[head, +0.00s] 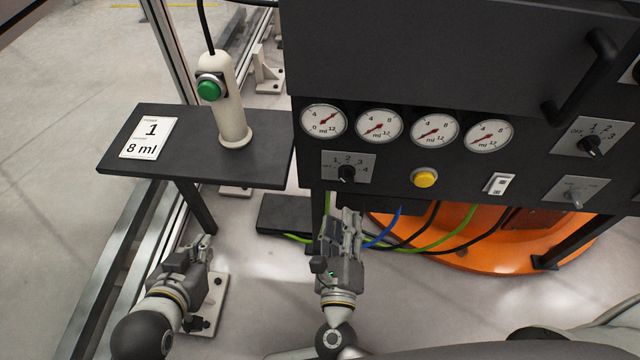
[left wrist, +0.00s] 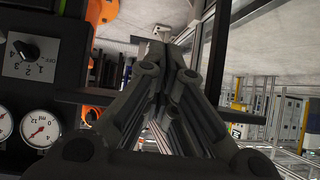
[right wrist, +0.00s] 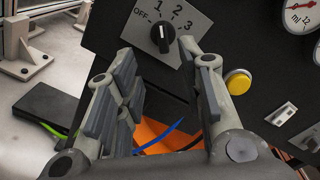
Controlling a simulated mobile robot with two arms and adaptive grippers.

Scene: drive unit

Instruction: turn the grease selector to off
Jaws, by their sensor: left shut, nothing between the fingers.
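A rotary selector (head: 347,173) with a black knob on a grey plate marked OFF and numbers sits below the gauges on the dark panel. It also shows in the right wrist view (right wrist: 162,38), where its white mark points up, seemingly toward 1, and at the left of the left wrist view (left wrist: 28,50). No grease label is readable. My right gripper (head: 345,215) is open and empty, below and in front of this selector, not touching it. My left gripper (head: 203,243) is shut and empty, lower left of the panel, below the side shelf.
A second numbered selector (head: 590,146) and a small switch (head: 575,198) are at the panel's right. A yellow button (head: 425,178) and white rocker switch (head: 499,184) lie between. A shelf (head: 265,160) at left bears a green-button post (head: 228,105) and a card (head: 149,138).

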